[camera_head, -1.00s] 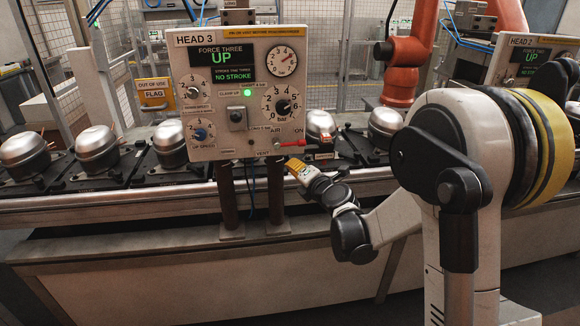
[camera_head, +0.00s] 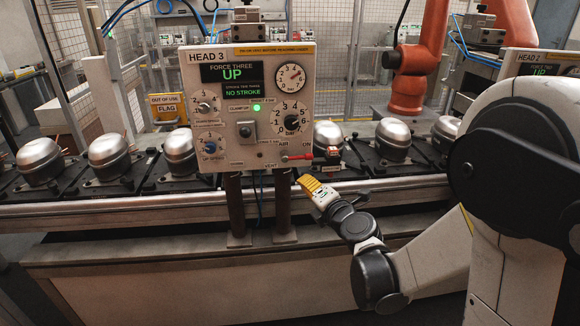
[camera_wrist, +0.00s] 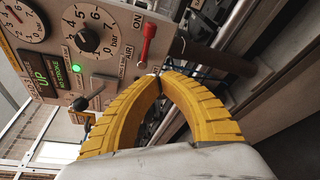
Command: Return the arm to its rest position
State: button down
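My arm reaches in from the right in the head view, bent low at the elbow and raised at the wrist. My gripper (camera_head: 304,181) is just below and in front of the lower right corner of the HEAD 3 panel (camera_head: 222,128), apart from it. In the wrist view the two yellow fingers of my gripper (camera_wrist: 160,74) curve together and their tips meet. Nothing shows between them. The red AIR lever (camera_head: 297,157) points to the right toward ON, above the fingertips; it also shows in the wrist view (camera_wrist: 149,43), clear of them.
A conveyor rail (camera_head: 110,206) runs below the panel, with several silver compressors (camera_head: 109,151) on dark pallets behind it. Two dark posts hold the panel. An orange robot arm (camera_head: 409,85) stands behind. A second panel (camera_head: 540,70) is at the right. The floor in front looks clear.

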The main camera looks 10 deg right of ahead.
jog(key=s+d+r+m+t+h, duration=0.1)
jog(key=d+r+m+t+h, duration=0.15)
jog(key=r+m, duration=0.35)
jog(key=s+d+r+m+g+h, duration=0.3)
jog(key=s+d+r+m+h, duration=0.25)
jog(key=s+d+m, duration=0.45)
jog(key=s+a+f+m+g+y, duration=0.2)
jog(key=s+a+f+m+g, duration=0.2)
jog(key=s, duration=0.5)
jog(key=s+a+f+m+g+y, duration=0.2)
jog(key=s+a+f+m+g, duration=0.2)
jog(key=s+f, duration=0.5)
jog(key=shift+s+a+m, duration=0.3)
jog(key=shift+a+m, duration=0.1)
jog(key=shift+m, duration=0.7)
